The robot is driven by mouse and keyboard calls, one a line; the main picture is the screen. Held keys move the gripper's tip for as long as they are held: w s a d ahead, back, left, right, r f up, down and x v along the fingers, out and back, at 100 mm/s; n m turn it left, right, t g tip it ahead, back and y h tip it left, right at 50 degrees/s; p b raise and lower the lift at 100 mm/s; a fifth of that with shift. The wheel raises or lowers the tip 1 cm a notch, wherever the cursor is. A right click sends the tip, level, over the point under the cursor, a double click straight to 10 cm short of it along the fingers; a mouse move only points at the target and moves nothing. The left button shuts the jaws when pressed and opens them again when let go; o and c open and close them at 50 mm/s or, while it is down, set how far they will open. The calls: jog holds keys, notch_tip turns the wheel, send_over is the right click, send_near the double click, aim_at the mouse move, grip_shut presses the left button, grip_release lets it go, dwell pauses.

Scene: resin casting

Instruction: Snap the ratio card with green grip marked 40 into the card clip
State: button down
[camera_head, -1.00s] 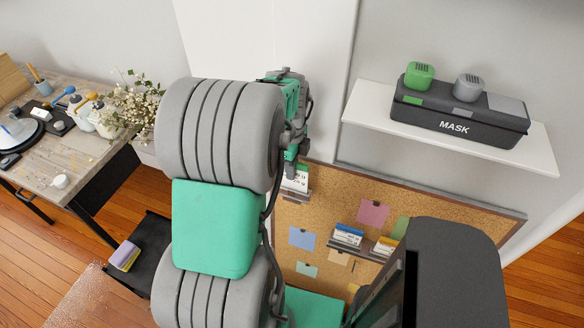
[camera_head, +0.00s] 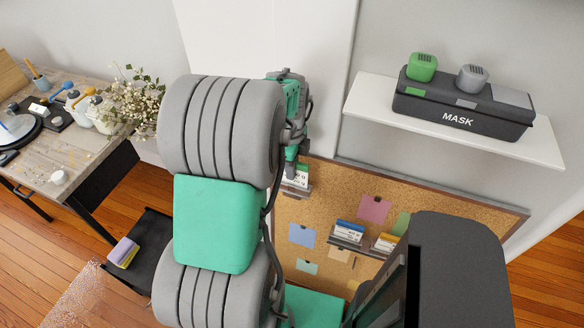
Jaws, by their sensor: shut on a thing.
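My gripper (camera_head: 290,169) points down at the upper left of the cork board, partly hidden behind my arm. It is shut on a white card with a green edge (camera_head: 298,178), just at its fingertips. The mark on the card is too small to read. A small grey ledge (camera_head: 299,191) shows right below the card. I cannot tell whether the card touches it or is apart from it. I cannot make out the card clip for certain.
The cork board (camera_head: 330,190) carries coloured notes and a grey rack (camera_head: 352,244) with blue and orange-topped cards. A white shelf (camera_head: 375,108) above holds a dark MASK box (camera_head: 460,121). A cluttered workbench (camera_head: 85,165) with flowers (camera_head: 140,100) stands at left.

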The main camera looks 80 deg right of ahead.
jog(key=shift+f, duration=0.2)
jog(key=c, duration=1.4)
grip_release()
